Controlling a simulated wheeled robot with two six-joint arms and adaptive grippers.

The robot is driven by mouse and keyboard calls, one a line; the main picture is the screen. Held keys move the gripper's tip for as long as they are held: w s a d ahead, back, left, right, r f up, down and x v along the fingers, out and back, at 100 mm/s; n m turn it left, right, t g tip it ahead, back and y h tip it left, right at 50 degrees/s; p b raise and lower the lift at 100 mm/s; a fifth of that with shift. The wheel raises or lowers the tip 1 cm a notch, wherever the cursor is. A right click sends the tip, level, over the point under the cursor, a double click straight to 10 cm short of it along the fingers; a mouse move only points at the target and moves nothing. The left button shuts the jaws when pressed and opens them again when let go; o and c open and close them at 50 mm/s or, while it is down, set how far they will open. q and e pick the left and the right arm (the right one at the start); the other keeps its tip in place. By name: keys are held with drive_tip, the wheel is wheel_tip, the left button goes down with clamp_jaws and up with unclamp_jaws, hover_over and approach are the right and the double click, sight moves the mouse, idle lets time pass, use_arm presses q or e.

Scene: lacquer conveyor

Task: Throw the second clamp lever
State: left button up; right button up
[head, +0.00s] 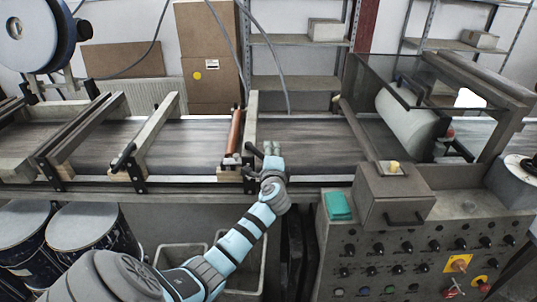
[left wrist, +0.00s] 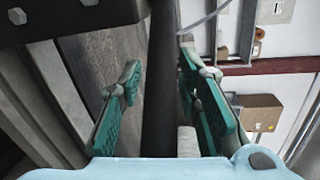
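The conveyor (head: 170,147) has pale cross bars over its belt. A black clamp lever (head: 123,157) sits at the near end of the left cross bar. Another dark lever (head: 252,150) shows at the right cross bar (head: 250,120), just left of my left gripper (head: 272,150). In the left wrist view, my left gripper (left wrist: 165,98) is open, its teal-padded fingers spread wide. A long dark bar (left wrist: 160,85) runs between the fingers with gaps on both sides; I cannot tell whether it is the lever. My right gripper is out of view.
A reddish roller (head: 235,132) lies left of the right cross bar. A control cabinet (head: 430,250) with a teal block (head: 338,205) on top stands at the front right. A large pale roller (head: 410,120) sits under a clear cover. Drums (head: 95,228) and pale bins (head: 183,258) stand below the conveyor.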

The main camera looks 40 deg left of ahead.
use_arm(q)
drive_tip(key=s+a+p+v, duration=0.2)
drive_tip(key=p+v, duration=0.6)
drive_tip(key=v, duration=0.8)
drive_tip(key=shift+s+r, duration=0.1)
drive_tip(key=shift+r, duration=0.05)
wheel_tip(320, 180, up, 10)
idle(0.6)
drive_tip(key=shift+a, duration=0.1)
drive_tip(key=shift+c, duration=0.6)
